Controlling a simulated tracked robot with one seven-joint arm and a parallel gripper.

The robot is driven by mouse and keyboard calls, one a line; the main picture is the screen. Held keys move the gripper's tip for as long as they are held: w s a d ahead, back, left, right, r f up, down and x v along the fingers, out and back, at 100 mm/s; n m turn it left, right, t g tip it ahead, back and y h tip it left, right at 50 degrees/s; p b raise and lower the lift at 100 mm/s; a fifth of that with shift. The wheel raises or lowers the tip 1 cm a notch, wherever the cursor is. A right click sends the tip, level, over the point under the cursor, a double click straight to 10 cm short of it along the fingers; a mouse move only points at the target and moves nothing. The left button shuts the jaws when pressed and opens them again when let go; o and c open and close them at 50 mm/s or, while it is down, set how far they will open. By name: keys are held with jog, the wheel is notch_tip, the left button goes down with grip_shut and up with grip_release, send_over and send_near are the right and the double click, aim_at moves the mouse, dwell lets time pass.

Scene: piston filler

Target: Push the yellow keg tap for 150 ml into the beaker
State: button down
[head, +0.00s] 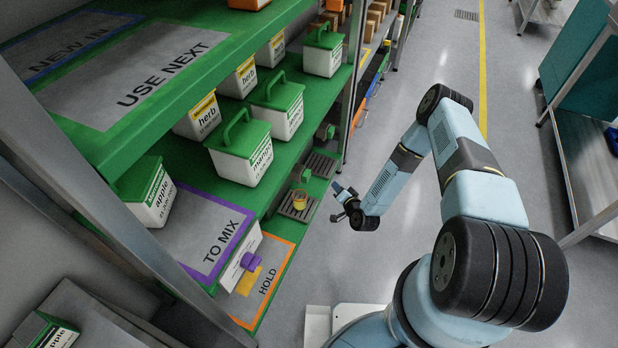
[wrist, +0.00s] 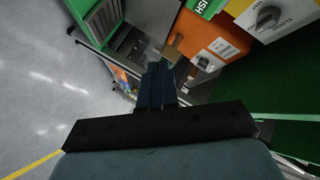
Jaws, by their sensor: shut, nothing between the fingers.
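A small yellow cup-like thing (head: 299,199), which looks like the beaker with yellow in it, stands on a slatted drip tray (head: 290,211) at the shelf's aisle edge in the head view. Its level is too small to read. I cannot clearly make out a yellow keg tap; a small green fitting (head: 305,175) shows just above the cup. My gripper (head: 338,190) is in the aisle, to the right of the cup and apart from it. In the wrist view its blue fingers (wrist: 158,75) are together, with nothing between them.
Green-lidded kegs (head: 241,152) line the green shelf. A second drip tray (head: 321,164) lies farther back. The aisle floor (head: 395,262) is clear.

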aim_at(310, 174)
jog(key=shift+s+d+r+m, duration=0.1)
jog(key=shift+s+d+m, duration=0.1)
jog(key=shift+m, duration=0.6)
jog(key=shift+w, duration=0.1)
jog(key=w+a, duration=0.3)
jog(key=a, duration=0.5)
jog(key=shift+a, duration=0.15)
jog(key=shift+a, duration=0.15)
dwell(1.8)
jog(key=shift+w+a, duration=0.1)
jog(key=shift+a, duration=0.15)
jog(key=shift+w+a, duration=0.25)
jog(key=shift+a, duration=0.4)
dwell(1.0)
jog(key=shift+d, duration=0.1)
dwell(0.4)
jog(key=shift+s+d, duration=0.2)
jog(key=shift+d, duration=0.3)
jog(key=shift+s+d, duration=0.2)
jog(key=shift+d, duration=0.25)
jog(key=shift+d, duration=0.1)
